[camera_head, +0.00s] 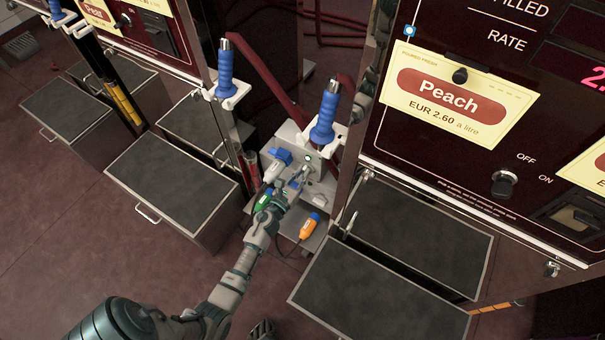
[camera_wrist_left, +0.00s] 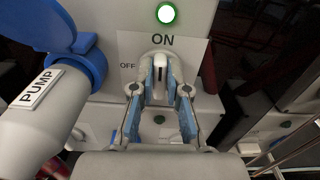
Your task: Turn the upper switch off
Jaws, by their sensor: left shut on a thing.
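The upper switch (camera_wrist_left: 160,66) sits on a plate with ON above it and OFF to its left. Its pale lever points up toward ON, and the lamp (camera_wrist_left: 166,14) above is lit green. My left gripper (camera_wrist_left: 161,80) has its blue-padded fingers on both sides of the switch and is shut on it. In the head view my left gripper (camera_head: 304,175) reaches the front of the grey box (camera_head: 325,185), largely hiding the switch. A dark part at the bottom edge of the head view may be my right gripper (camera_head: 262,330); its jaws are unclear.
A blue plug (camera_head: 280,155) marked PUMP in the wrist view (camera_wrist_left: 45,85) is close left of the gripper. An orange plug (camera_head: 310,226) and a green one (camera_head: 263,200) are lower. Dark-topped boxes (camera_head: 175,185) flank the space.

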